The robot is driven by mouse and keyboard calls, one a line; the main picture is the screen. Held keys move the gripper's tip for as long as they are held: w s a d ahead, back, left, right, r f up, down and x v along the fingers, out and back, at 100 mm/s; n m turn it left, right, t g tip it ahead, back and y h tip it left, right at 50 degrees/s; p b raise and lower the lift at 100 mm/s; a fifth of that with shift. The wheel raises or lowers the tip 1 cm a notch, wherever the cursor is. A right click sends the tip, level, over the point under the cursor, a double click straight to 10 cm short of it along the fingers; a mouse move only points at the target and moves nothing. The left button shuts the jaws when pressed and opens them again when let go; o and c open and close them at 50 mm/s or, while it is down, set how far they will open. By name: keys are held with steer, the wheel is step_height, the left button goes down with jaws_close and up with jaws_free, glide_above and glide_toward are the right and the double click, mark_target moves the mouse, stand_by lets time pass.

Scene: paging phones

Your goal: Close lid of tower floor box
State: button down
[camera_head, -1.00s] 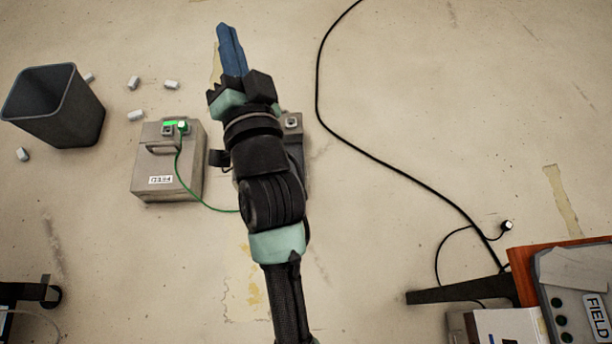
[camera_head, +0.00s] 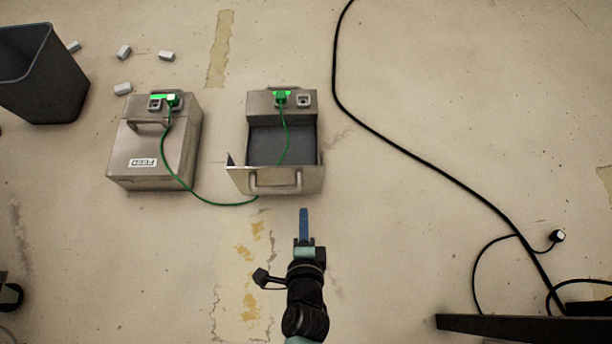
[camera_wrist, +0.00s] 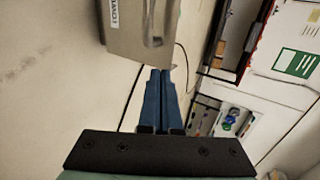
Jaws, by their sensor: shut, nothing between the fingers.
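An open metal floor box (camera_head: 282,104) sits on the floor in the middle of the head view. Its lid (camera_head: 240,182) is swung open at the near side and has a handle on it. A green cable is plugged into a socket at the far end. My gripper (camera_head: 303,211) is shut and empty, just on the near side of the lid and apart from it in the picture. In the wrist view my blue fingers (camera_wrist: 161,75) lie together just below a grey metal panel (camera_wrist: 125,38) with a handle and a partly cut-off label. I cannot read which box is the tower one.
A second, closed floor box (camera_head: 150,165) with a FEED label stands to the left, joined by the green cable. A dark bin (camera_head: 42,80) and several small white pieces lie beyond it. A black cable (camera_head: 420,155) runs along the right. The floor between is clear.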

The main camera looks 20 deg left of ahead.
steer(key=b, duration=0.4)
glide_toward(303, 169)
step_height(303, 169, down, 3)
steer(key=w, duration=0.2)
steer(key=shift+w+a, duration=0.25)
steer(key=shift+w, duration=0.3)
steer(key=shift+w+a, duration=0.25)
steer(key=shift+w, duration=0.25)
steer(key=shift+w+a, duration=0.2)
steer(key=shift+w, duration=0.4)
steer(key=shift+r, duration=0.1)
